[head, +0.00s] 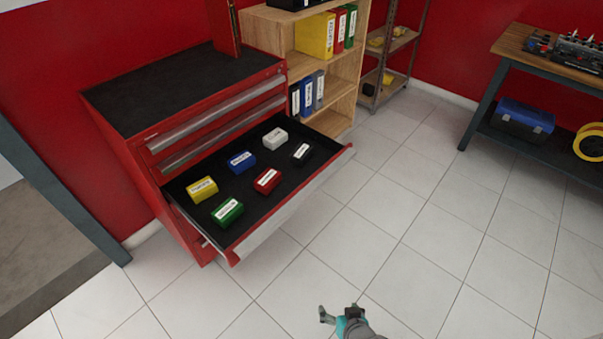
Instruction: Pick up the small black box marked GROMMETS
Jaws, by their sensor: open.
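The small black box (302,153) lies in the open drawer (247,172) of the red tool cabinet, at the drawer's right end. It has a white label on top, too small to read. My gripper (340,310) is at the bottom edge of the head view, open and empty, over the white tiled floor. It is well apart from the drawer and from the box. Nothing covers the black box.
The drawer also holds white (275,137), blue (241,161), red (267,180), yellow (202,189) and green (228,212) boxes. A wooden shelf (340,92) with binders stands behind the drawer's right end. A workbench (500,75) is at right. The floor (400,215) before the drawer is clear.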

